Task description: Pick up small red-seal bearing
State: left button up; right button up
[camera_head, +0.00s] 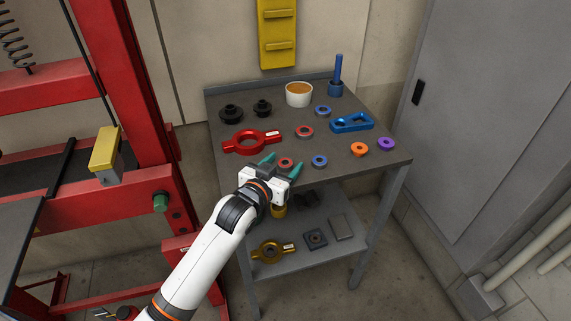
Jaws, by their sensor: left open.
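Two red-seal bearings lie on the dark top of the work table. The nearer one (286,163) looks smaller, and the other red bearing (304,131) lies further back. My left gripper (282,165) reaches in over the table's front edge with its teal fingers apart. The nearer red bearing shows between and just beyond the fingers, its near side close to the gripper body. I cannot tell whether the fingers are down at its height. My right gripper is not in view.
Blue bearings (320,161) (323,111) lie nearby. A red ring-shaped part (251,142) lies close on the left. Orange (359,149) and purple (386,144) parts, a blue bracket (352,123) and a white cup (299,94) are also on the table (300,188).

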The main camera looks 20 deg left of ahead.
pick_arm(q)
jog(key=c, duration=1.1)
